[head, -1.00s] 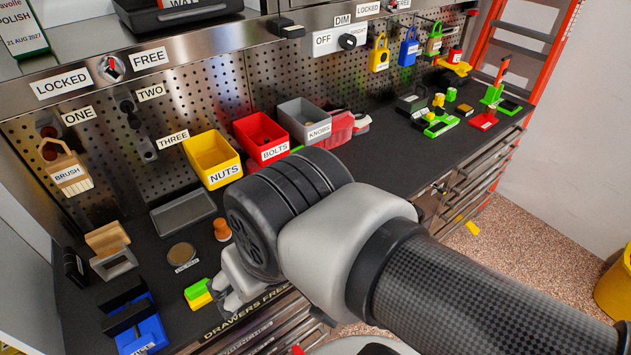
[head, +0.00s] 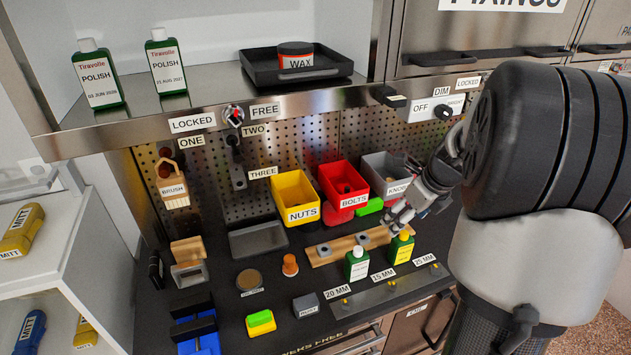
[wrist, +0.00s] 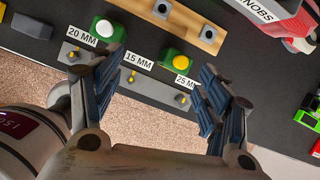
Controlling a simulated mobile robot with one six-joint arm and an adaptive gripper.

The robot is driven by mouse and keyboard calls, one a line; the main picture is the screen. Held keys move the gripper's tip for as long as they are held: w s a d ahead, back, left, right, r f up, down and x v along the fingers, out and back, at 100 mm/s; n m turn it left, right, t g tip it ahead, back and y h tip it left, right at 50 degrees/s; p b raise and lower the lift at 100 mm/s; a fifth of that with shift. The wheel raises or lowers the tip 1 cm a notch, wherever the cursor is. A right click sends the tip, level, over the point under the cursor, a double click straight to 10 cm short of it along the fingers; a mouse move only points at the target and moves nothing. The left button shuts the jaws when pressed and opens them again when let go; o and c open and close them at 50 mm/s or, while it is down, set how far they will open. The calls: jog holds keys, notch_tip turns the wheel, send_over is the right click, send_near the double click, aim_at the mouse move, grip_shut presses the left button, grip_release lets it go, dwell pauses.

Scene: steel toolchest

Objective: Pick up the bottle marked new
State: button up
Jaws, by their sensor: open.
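Two small green bottles stand upright on the bench. One has a white cap (head: 357,263) and also shows in the wrist view (wrist: 107,29). The other has a yellow cap (head: 401,249) and shows in the wrist view (wrist: 176,66). Their labels are too small to read, so I cannot tell which is marked new. My gripper (head: 400,213) is open and empty, its fingers above and near the yellow-capped bottle. In the wrist view my gripper (wrist: 160,82) frames that bottle between its fingers, apart from it.
A wooden block with holes (head: 346,246) lies behind the bottles. A metal strip (head: 385,292) lies in front. Yellow (head: 296,190), red (head: 344,182) and grey (head: 382,168) bins stand behind. Two polish bottles (head: 98,76) (head: 167,65) stand on the shelf.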

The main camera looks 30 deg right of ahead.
aim_at(403, 235)
jog(key=w+d+f+m+b, duration=0.1)
jog(key=f, duration=0.3)
jog(key=w+d+f+m+b, duration=0.1)
jog(key=d+f, duration=0.1)
jog(key=f, duration=0.2)
jog(key=w+d+f+m+b, duration=0.1)
jog(key=f+b, duration=0.1)
jog(key=f, duration=0.2)
jog(key=shift+w+d+f, duration=0.1)
jog(key=shift+d, duration=0.05)
jog(key=shift+w+f, duration=0.2)
jog(key=shift+f, duration=0.25)
jog(key=b+x, duration=0.2)
jog(key=x, duration=0.1)
jog(key=d+b+x, duration=0.1)
jog(key=x, duration=0.1)
jog(key=shift+s+f, duration=0.25)
jog(key=shift+s, duration=0.05)
jog(key=shift+a+r, duration=0.1)
jog(key=shift+c, duration=0.4)
jog(key=c, duration=1.2)
